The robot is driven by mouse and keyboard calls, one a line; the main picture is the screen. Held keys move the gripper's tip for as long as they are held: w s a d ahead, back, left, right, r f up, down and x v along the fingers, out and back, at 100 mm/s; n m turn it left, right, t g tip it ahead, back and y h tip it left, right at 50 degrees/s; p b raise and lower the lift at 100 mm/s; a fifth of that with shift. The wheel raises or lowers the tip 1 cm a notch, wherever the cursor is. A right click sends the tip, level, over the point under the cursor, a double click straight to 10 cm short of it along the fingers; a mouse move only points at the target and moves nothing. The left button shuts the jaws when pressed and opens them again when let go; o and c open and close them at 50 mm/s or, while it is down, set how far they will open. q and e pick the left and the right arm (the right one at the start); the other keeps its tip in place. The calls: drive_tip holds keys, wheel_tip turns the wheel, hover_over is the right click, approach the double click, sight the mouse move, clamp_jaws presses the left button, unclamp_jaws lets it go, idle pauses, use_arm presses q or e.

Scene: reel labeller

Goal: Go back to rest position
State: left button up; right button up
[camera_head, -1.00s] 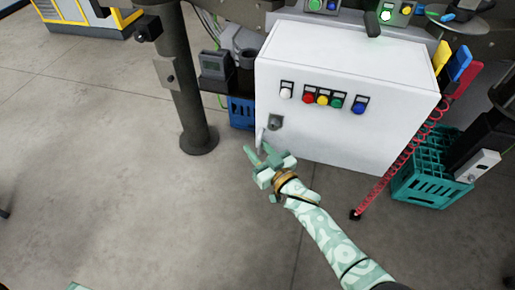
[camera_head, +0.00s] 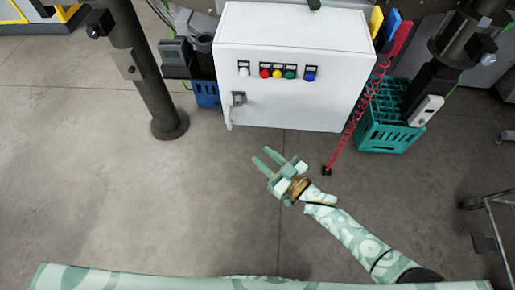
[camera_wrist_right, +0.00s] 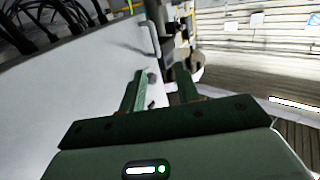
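My right gripper (camera_head: 267,159) is open and empty in the head view, in front of and below the white control cabinet (camera_head: 290,107), apart from it. Its two pale green fingers point up and to the left. In the right wrist view the gripper (camera_wrist_right: 160,80) shows its two fingers spread with nothing between them, and the white cabinet (camera_wrist_right: 75,90) at the left. My left gripper is not in view; a pale green part of my body runs along the bottom edge of the head view.
The cabinet has several coloured buttons and a handle (camera_head: 228,116) at its lower left. A dark post (camera_head: 150,85) stands left. A teal crate (camera_head: 392,132) and a red coiled cable (camera_head: 352,122) are at the right. A cart (camera_head: 492,203) is at the right edge. The floor left is clear.

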idle(0.5)
